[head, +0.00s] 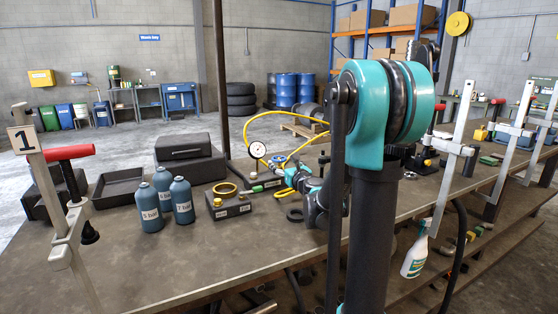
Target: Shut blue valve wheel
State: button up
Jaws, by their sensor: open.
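The blue valve wheel (279,159) is small in the head view, beside the round white pressure gauge (258,150) on the workbench. Yellow hoses run to the fitting around it. My gripper (290,172) is small and partly hidden, just right of and slightly below the wheel, with my teal wrist behind it. The jaws are open. I cannot tell whether they touch the wheel or are around it. My large teal and black arm link stands in front and hides part of the bench to the right.
Several blue bottles with bar labels (164,188), a block with a yellow ring (230,205), a black tray (117,185) and dark cases (184,146) stand left of the gauge. A clamp with a red handle (69,153) is at the left edge. The bench front (190,260) is clear.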

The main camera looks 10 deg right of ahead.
aim_at(279, 158)
jog(key=shift+x, duration=2.55)
jog(key=shift+c, duration=0.6)
jog(key=c, duration=1.1)
jog(key=shift+o, duration=0.2)
jog(key=shift+a+m+h, duration=0.1)
jog(key=shift+m+h, duration=0.2)
jog(key=shift+h, duration=0.1)
jog(key=m+h, duration=0.2)
jog(key=h, duration=0.1)
jog(key=shift+h, duration=0.4)
jog(key=shift+m+h, duration=1.8)
jog(key=shift+h, duration=0.7)
jog(key=shift+g, duration=0.3)
